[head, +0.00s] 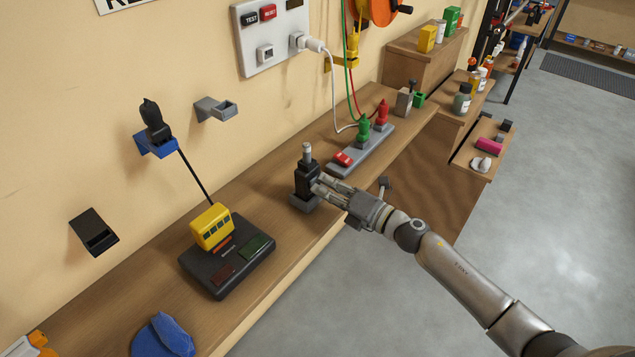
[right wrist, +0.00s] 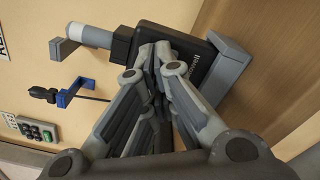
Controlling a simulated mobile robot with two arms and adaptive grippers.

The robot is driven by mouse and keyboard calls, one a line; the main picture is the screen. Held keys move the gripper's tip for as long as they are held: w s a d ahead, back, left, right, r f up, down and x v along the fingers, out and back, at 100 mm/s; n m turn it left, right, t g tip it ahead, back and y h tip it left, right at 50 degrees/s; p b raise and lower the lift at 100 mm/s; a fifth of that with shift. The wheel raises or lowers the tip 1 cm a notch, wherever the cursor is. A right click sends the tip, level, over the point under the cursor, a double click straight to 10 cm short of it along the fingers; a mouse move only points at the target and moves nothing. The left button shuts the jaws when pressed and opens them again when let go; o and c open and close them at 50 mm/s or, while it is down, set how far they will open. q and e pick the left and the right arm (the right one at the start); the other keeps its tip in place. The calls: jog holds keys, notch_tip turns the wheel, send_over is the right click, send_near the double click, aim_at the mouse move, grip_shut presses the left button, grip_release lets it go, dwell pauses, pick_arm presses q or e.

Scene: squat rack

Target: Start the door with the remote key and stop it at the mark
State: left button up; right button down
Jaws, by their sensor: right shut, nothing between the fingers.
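A small black upright device (head: 306,178) with a grey cylinder on top, possibly the remote key, stands in a grey base on the wooden bench. In the right wrist view the black device (right wrist: 180,58) is directly in front of the fingers. My right gripper (head: 319,186) is shut and empty, its fingertips at the side of the device; I cannot tell whether they touch. In the right wrist view my gripper's fingertips (right wrist: 160,62) cover part of the device's face. No door or stop mark can be made out. My left gripper is not in view.
On the wooden bench (head: 262,303), a black unit (head: 210,278) with a yellow meter (head: 212,227) stands left of the device. A grey strip (head: 340,170) with red and green plugs lies behind it. Empty holders (head: 215,109) jut from the wall. The floor at right is clear.

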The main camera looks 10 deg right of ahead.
jog(key=shift+w+a, duration=0.1)
jog(key=shift+w, duration=0.05)
jog(key=shift+w+a, duration=0.2)
jog(key=shift+s+d, duration=0.3)
jog(key=shift+s, duration=0.05)
dwell(0.9)
jog(key=v, duration=0.7)
jog(key=shift+b, duration=0.35)
